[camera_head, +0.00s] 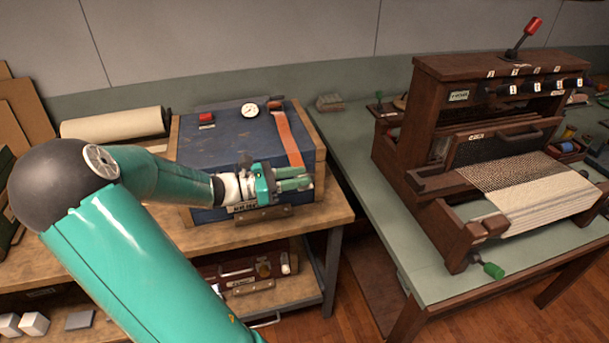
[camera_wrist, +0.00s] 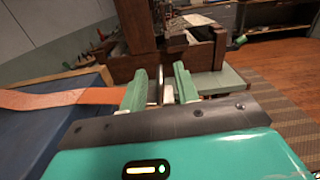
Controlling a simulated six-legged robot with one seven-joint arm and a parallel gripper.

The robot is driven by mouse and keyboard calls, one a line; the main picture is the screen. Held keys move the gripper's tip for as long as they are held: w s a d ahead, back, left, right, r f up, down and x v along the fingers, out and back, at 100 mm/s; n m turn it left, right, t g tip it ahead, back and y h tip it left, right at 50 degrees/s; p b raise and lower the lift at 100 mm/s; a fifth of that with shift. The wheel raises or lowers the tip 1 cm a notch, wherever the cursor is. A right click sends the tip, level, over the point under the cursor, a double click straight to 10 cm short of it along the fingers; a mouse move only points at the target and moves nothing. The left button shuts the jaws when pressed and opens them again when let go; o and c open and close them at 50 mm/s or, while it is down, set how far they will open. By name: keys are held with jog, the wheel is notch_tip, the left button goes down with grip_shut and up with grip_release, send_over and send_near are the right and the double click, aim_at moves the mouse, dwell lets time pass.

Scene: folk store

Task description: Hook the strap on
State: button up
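The orange-brown strap (camera_head: 287,135) lies over the lid of a blue wooden-edged chest (camera_head: 222,148) and runs toward its front right edge. In the wrist view the strap (camera_wrist: 45,100) comes in from the left, and its end is partly hidden by the left finger. My gripper (camera_head: 297,178) is at the chest's front, close to the strap's lower end. In the wrist view my gripper (camera_wrist: 160,90) has its two green fingers apart, with the strap beside them, not between them. I cannot tell whether a finger touches the strap. I cannot make out a hook.
The chest stands on a wooden bench (camera_head: 330,214), with a gauge (camera_head: 249,110) and a red block (camera_head: 206,118) on its lid. A paper roll (camera_head: 115,124) lies to the left. A loom (camera_head: 490,130) stands on a green table (camera_head: 410,240) to the right, across a gap.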

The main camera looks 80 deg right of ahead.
jog(key=shift+x, duration=1.1)
jog(key=shift+c, duration=0.4)
grip_shut()
